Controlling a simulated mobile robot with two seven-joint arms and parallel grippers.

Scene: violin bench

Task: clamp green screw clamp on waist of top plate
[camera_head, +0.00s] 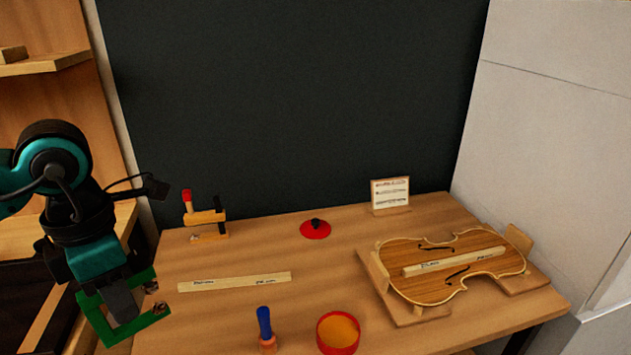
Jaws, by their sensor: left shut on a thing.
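My left gripper (121,300) is at the lower left, shut on the green screw clamp (143,323). The clamp's green C-shaped frame hangs tilted, its opening to the right, at the left edge of the bench. Part of the clamp is hidden behind the gripper. The violin-shaped top plate (424,287) lies far to the right, resting on a wooden cradle (404,316). A pale wooden bar (452,262) lies along the plate between its two f-holes. The plate's waist is clear of the gripper and clamp. My right gripper is not in view.
An orange clamp with a red handle (206,217) stands at the back left. A red lid (316,231), a small card (390,193), a loose wooden bar (235,282), a blue-handled brush (264,322) and a red pot (338,348) are on the bench (280,255).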

